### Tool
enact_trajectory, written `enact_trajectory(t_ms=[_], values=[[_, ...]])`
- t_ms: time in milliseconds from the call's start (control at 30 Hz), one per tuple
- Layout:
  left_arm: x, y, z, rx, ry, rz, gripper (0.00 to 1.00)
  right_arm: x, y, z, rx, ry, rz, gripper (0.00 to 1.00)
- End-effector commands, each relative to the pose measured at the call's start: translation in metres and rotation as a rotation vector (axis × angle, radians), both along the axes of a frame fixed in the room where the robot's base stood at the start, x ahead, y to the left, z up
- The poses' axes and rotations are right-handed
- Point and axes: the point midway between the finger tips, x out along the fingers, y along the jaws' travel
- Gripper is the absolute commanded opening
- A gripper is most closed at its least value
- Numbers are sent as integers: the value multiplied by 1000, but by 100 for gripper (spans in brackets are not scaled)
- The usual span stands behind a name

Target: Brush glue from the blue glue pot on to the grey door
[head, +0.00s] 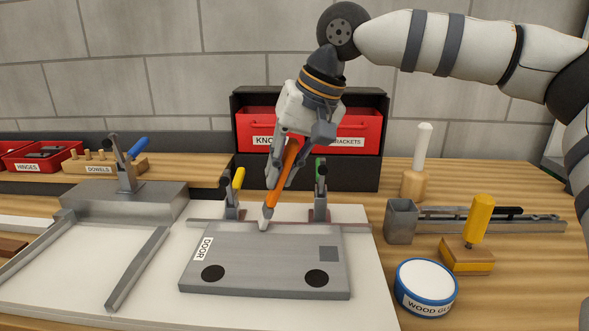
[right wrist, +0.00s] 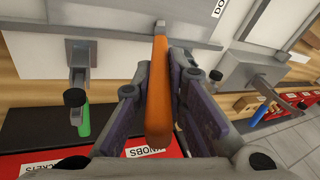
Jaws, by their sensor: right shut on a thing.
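The grey door (head: 265,262) lies flat on a white board, with a "DOOR" label, two dark round spots and a darker square. My right gripper (head: 285,165) is shut on an orange-handled brush (head: 280,178), which points down with its pale tip at the door's far edge. Whether the tip touches the door I cannot tell. In the right wrist view the orange handle (right wrist: 159,95) sits between the fingers. The blue glue pot (head: 426,288), labelled "WOOD GLUE", stands at the front right with a white top. My left gripper is out of view.
Clamps with yellow (head: 236,190) and green handles stand at the door's far edge. Red bins (head: 350,128) stand behind.

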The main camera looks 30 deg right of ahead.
Motion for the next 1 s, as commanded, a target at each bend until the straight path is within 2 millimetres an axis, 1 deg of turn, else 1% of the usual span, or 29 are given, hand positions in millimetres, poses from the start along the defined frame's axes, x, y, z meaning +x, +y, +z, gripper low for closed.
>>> enact_trajectory(t_ms=[300, 500, 800, 1000], values=[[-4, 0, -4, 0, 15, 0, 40, 18, 27, -2, -2, 2, 2, 0], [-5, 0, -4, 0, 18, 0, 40, 23, 34, -1, 0, 1, 1, 0], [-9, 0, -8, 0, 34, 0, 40, 40, 60, -1, -1, 2, 1, 0], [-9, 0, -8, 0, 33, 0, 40, 42, 63, 1, 1, 0, 0, 0]])
